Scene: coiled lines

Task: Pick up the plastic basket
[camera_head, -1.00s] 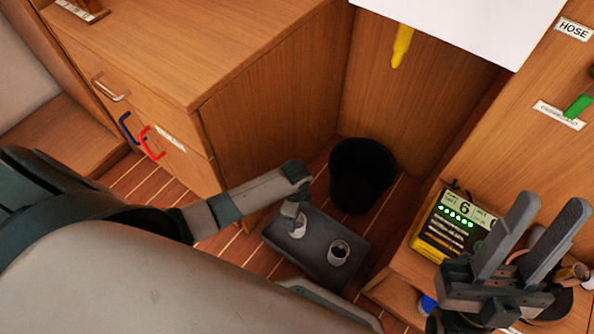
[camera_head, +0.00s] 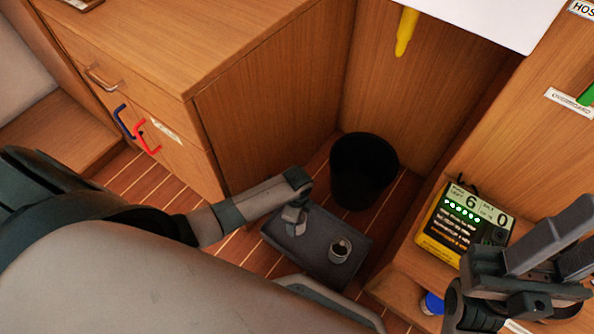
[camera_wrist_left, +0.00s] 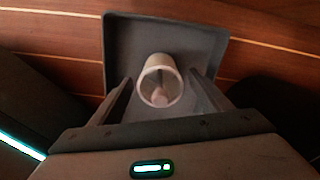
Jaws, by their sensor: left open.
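The plastic basket appears to be the open black bin (camera_head: 364,172), upright on the floor in the corner between wooden panels. My left gripper (camera_head: 296,222) points down to its lower left, apart from it, above a dark grey tray-like piece (camera_head: 318,262). In the left wrist view my left gripper (camera_wrist_left: 160,78) is open. A pale cup-like cylinder (camera_wrist_left: 160,85) shows between its fingers; I cannot tell the distance.
A small cup (camera_head: 340,250) stands on the grey piece. A wooden cabinet (camera_head: 270,110) stands left of the bin. A yellow meter (camera_head: 465,222) sits on the right ledge beside my right gripper. A yellow object (camera_head: 405,32) hangs above. Bare floor shows left of the bin.

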